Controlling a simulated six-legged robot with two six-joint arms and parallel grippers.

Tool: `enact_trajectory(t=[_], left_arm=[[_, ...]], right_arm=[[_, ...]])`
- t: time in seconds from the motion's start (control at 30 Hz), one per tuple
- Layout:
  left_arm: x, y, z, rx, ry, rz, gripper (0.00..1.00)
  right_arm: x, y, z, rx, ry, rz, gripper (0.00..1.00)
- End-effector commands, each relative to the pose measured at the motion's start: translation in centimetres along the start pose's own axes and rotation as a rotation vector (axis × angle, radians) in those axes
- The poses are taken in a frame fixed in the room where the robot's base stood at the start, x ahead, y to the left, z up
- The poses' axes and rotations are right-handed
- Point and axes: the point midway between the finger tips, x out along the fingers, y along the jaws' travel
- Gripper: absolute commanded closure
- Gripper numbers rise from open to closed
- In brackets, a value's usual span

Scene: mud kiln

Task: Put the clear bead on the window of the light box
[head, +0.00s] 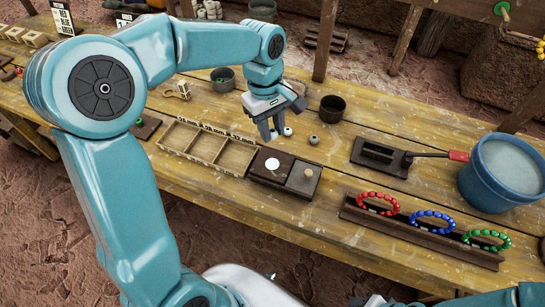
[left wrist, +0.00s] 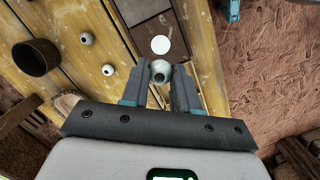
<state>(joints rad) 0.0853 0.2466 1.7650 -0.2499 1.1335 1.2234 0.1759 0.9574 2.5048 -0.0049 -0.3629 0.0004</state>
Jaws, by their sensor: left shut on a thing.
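My left gripper (head: 269,133) is above the table just behind the light box (head: 259,175). In the left wrist view, its fingers (left wrist: 160,85) are shut on a pale, glassy-looking bead (left wrist: 160,69) with a dark centre. I cannot tell its clarity for sure. The light box is dark brown. Its round white window (head: 271,164) is bare and shows in the left wrist view (left wrist: 160,45), just beyond the held bead and apart from it in the picture. Two other pale beads, a nearer one (head: 287,131) and another (head: 313,139), lie loose on the table. My right gripper is not in view.
A divided wooden tray (head: 205,147) stands left of the light box. A dark cup (head: 332,108) is behind the beads. To the right are a rack with red, blue and green bead rings (head: 425,232), a red-handled tool (head: 410,157) and a blue bucket (head: 500,178).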

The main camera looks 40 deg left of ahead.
Motion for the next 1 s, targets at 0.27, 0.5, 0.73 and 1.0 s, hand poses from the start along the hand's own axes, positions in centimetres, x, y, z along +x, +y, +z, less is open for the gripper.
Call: enact_trajectory(t=[0.27, 0.5, 0.73, 1.0], left_arm=[[6.1, -0.3, -0.7, -0.003, -0.001, -0.003, 0.99], [9.0, -0.4, -0.8, -0.005, -0.003, -0.003, 0.99], [11.1, -0.4, -1.1, -0.003, 0.000, 0.000, 0.99], [11.3, -0.4, -1.1, -0.004, 0.000, 0.001, 0.99]], right_arm=[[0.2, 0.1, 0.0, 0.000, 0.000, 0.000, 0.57], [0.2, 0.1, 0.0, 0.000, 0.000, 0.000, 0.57], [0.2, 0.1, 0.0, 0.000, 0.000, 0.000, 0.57], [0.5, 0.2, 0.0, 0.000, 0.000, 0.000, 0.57]])
